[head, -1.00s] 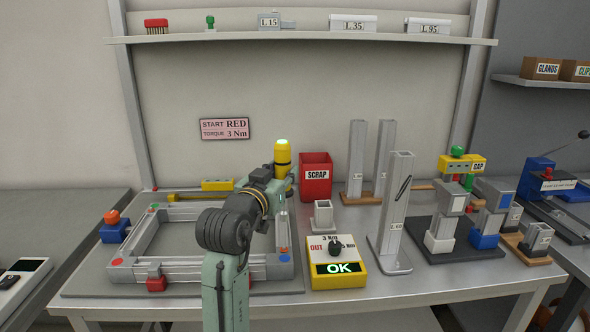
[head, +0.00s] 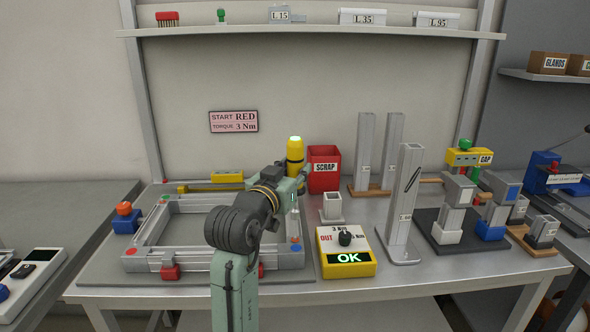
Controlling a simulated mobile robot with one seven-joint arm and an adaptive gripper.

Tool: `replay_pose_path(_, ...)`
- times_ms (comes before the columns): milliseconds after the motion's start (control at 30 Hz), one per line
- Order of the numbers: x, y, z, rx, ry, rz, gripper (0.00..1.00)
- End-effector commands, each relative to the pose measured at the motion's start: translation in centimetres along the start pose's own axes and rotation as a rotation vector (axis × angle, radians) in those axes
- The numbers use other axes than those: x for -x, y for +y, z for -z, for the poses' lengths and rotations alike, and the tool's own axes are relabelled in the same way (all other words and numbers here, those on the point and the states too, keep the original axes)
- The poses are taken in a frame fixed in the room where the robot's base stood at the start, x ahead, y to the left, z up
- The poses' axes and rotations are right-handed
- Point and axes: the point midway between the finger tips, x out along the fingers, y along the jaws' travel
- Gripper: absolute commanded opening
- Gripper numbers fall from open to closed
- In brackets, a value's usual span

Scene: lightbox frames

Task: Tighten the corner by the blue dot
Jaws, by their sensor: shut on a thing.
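My gripper (head: 292,182) is shut on a yellow powered driver (head: 295,152), held upright with a green-lit top. Its thin shank points down at the far right corner of the grey metal frame (head: 205,264). I cannot tell whether the tip touches the screw. My arm hides part of the frame's right side.
A yellow torque box (head: 345,268) with a dial shows a green OK. The red scrap bin (head: 323,152) stands behind it, close right of the driver. Upright metal profiles (head: 407,190) stand further right. A wall sign (head: 233,121) reads START RED, TORQUE 3 Nm.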

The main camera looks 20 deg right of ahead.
Motion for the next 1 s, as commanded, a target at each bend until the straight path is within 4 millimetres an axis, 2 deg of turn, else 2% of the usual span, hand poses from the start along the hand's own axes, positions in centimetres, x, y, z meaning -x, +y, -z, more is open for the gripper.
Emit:
replay_pose_path(500,0.0,0.0,-4.0,-0.001,0.003,0.000,0.00)
replay_pose_path(1000,0.0,0.0,-4.3,-0.001,0.003,0.000,0.00)
